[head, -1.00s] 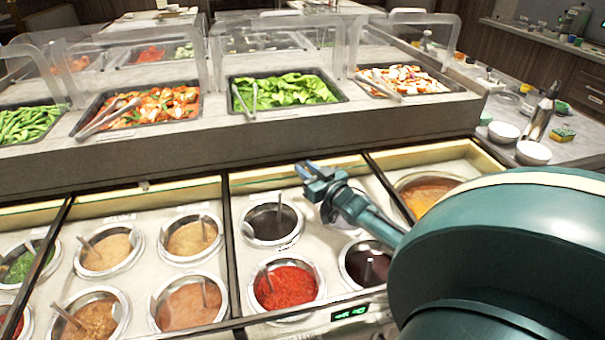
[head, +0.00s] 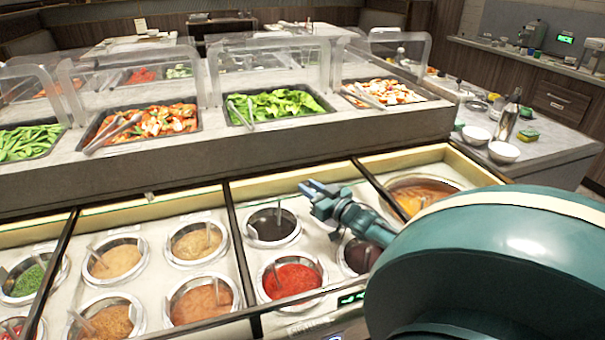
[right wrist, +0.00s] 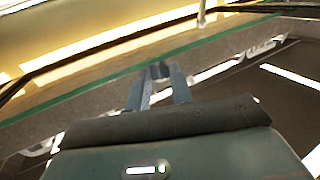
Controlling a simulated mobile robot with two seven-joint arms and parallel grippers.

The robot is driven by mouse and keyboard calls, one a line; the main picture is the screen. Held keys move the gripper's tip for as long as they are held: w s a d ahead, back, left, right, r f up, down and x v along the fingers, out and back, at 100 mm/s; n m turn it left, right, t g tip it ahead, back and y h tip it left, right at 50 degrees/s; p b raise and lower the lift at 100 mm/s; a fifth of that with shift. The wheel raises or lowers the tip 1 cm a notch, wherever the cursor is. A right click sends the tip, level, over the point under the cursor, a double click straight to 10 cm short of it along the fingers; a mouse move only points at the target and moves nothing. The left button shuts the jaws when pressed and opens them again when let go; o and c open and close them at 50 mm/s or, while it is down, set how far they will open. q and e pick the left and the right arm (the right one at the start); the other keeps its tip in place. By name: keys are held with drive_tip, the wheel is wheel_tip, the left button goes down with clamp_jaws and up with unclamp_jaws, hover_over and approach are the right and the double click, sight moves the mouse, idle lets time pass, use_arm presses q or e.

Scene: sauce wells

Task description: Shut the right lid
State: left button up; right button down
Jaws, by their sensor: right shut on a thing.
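My right gripper (head: 312,190) is over the sauce counter in the head view, right of and above the dark sauce well. In the right wrist view its two fingers (right wrist: 160,85) are close together on a small grey piece at the edge of a clear panel. This panel, which I take for the right lid (right wrist: 100,85), has a green edge running from lower left to upper right. In the head view the lid's clear sheet hardly shows, so I cannot tell its angle. My left gripper is not in view.
Sauce wells, with a red one (head: 290,281) and an orange one (head: 412,200), lie around my arm; several hold ladles. Behind them is a raised grey counter (head: 200,160) with food trays and clear guards. White bowls (head: 503,151) and a bottle (head: 507,118) stand at the right.

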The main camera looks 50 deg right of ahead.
drive_tip(key=shift+s+a+f, duration=0.1)
drive_tip(key=shift+s+a, duration=0.05)
drive_tip(key=shift+s, duration=0.05)
drive_tip(key=c, duration=1.2)
unclamp_jaws()
drive_tip(key=shift+c, duration=0.2)
drive_tip(key=shift+w, duration=0.1)
wheel_tip(320, 180, up, 10)
drive_tip(key=shift+p, duration=0.45)
